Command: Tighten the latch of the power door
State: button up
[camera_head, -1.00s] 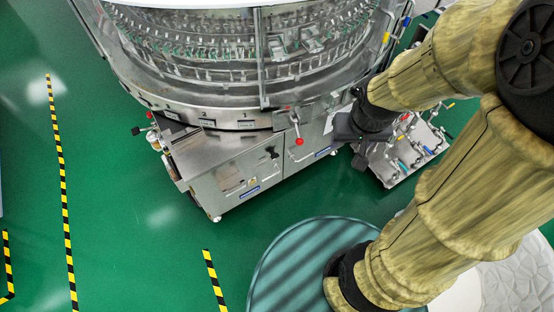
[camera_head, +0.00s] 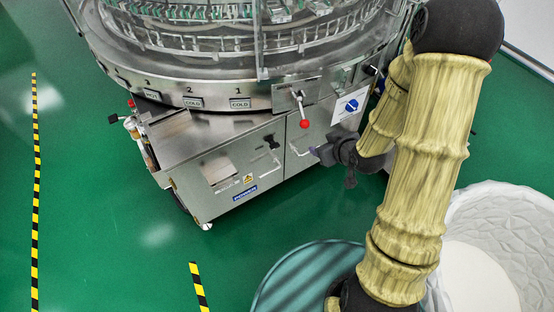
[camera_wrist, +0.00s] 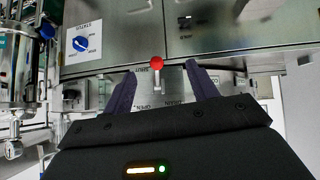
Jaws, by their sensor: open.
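The power door (camera_head: 232,172) is the steel front panel with a blue POWER label on the washer's lower cabinet. A small black latch (camera_head: 271,140) sits near its upper right corner; whether it is tight cannot be told. In the wrist view, a small dark piece (camera_wrist: 184,20) on the steel panel appears to be this latch. My gripper (camera_head: 316,151) is open and empty, to the right of the latch and apart from it. In the wrist view, my gripper (camera_wrist: 160,70) has its two dark fingers spread, with the latch beyond them, up and right.
A red-knobbed lever (camera_head: 303,123) stands out above the panel seam; it shows between my fingers in the wrist view (camera_wrist: 157,63). A blue dial plate (camera_head: 351,105) is to its right.

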jog(key=a+f+t+y+b, duration=0.2)
jog(key=f+t+y+b, duration=0.1)
jog(key=f+b, duration=0.7)
jog(key=a+f+t+y+b, duration=0.2)
jog(key=f+t+y+b, duration=0.1)
jog(key=f+b, duration=0.6)
notch_tip(320, 180, down, 2)
jog(key=shift+s+a+f+m+t+b, duration=0.2)
jog(key=shift+a+f+m+t+b, duration=0.1)
jog(key=shift+m+b, duration=0.1)
jog(key=shift+r, duration=0.1)
jog(key=shift+w, duration=0.1)
